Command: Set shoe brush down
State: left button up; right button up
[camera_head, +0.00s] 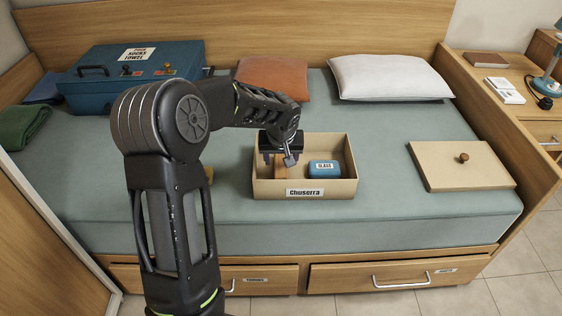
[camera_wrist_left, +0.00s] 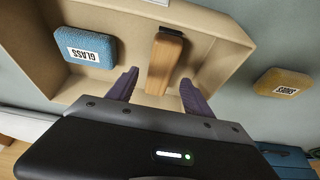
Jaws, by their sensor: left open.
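The shoe brush (camera_wrist_left: 165,62), a wooden block with a dark end, is inside the beige open box (camera_head: 305,188) labelled "Chuserra". In the head view the brush (camera_head: 279,173) shows partly under my left gripper (camera_head: 279,158), at the box's left side. In the left wrist view my left gripper (camera_wrist_left: 158,90) is open, its two purple fingers on either side of the brush's near end, with gaps to both. The box's beige wall (camera_wrist_left: 215,22) shows around it. My right gripper is not in view.
A blue "GLASS" block (camera_head: 324,168) lies in the box, right of the brush. A mustard block (camera_wrist_left: 284,83) lies outside it. A beige lid with a knob (camera_head: 440,173) lies right on the bed. A blue case (camera_head: 115,82) stands back left; pillows lie behind.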

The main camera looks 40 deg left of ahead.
pick_arm(q)
jog(key=p+v, duration=0.1)
jog(key=v, duration=0.6)
jog(key=shift+r, duration=0.15)
